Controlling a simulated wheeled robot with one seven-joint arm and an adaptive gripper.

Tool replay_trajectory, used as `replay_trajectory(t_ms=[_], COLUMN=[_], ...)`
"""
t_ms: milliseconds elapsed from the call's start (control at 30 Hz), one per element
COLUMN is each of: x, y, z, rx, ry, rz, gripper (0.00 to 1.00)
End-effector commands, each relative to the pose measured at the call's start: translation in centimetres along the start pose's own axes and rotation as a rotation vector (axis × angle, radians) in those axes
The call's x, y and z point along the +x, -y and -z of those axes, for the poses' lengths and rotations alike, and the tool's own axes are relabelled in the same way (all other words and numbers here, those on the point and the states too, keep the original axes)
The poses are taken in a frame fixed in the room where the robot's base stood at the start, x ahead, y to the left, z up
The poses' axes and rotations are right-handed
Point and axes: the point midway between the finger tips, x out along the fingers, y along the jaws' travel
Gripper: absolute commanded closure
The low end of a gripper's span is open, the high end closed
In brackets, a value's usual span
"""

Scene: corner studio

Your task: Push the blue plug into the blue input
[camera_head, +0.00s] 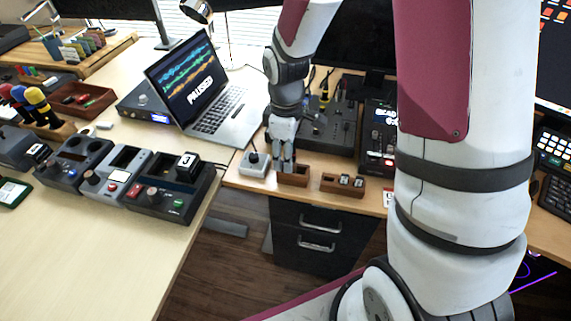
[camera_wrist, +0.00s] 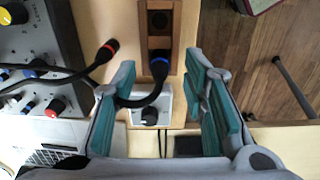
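The blue plug (camera_wrist: 160,62), a blue-ringed dark tip on a curved black cable, shows in the wrist view at the near end of a small wooden tray (camera_wrist: 143,30). Whether it rests in the tray or on its edge I cannot tell. My gripper (camera_wrist: 159,78) is open, with its teal-padded fingers wide apart on either side of the plug's line and nothing between the pads. In the head view my gripper (camera_head: 285,168) points down at the wooden tray (camera_head: 293,181), and the plug is hidden there. I cannot make out the blue input.
A red-ringed plug (camera_wrist: 108,49) on a black cable lies left of my gripper. A mixer (camera_wrist: 40,60) with coloured knobs is beside it. A small grey knob box (camera_head: 254,164) stands left of the tray. Another wooden tray (camera_head: 343,186) stands to the right, and a laptop (camera_head: 212,105) to the left.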

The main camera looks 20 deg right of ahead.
Motion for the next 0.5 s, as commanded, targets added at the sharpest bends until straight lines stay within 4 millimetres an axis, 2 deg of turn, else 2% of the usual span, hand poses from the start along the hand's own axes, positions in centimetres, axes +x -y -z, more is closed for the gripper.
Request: replay_trajectory(t_ms=[33,167,500], x=[0.8,1.9,2.0], y=[0.0,0.0,0.0], z=[0.0,0.0,0.0], rx=[-0.001,-0.001,-0.001], ry=[0.002,0.001,0.0], rz=[0.003,0.002,0.0], gripper=[0.6,0.6,0.6])
